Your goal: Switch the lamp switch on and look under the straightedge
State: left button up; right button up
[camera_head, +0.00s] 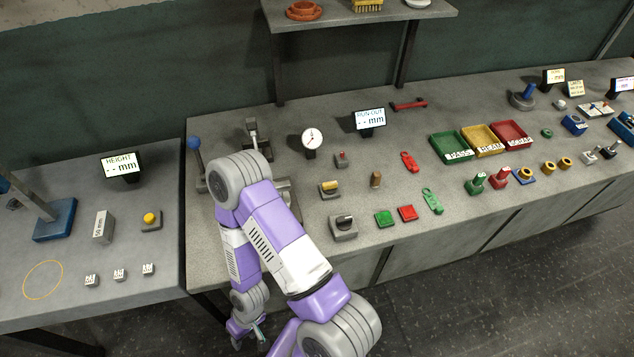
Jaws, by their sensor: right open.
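A grey box with a dark rotary knob (344,228) stands near the front edge of the bench, right of my right arm; it may be the lamp switch, but no label is readable. I cannot make out a straightedge or a lamp for certain. My right gripper (250,337) hangs low at the bottom of the view, in front of the bench edge, apart from the bench things. It is small and partly hidden by my arm; it is open and seems empty. My arm hides part of a grey fixture behind it. My left gripper is not in view.
A dial gauge (312,140) and run-out display (369,120) stand behind. Green and red blocks lie right of the knob box. Green, yellow and red trays (452,158) are farther right. A lower left table holds a height display (121,166) and a yellow button (150,219).

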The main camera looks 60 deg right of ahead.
aim_at(330, 188)
jog(key=k, duration=0.4)
jog(key=z, duration=0.85)
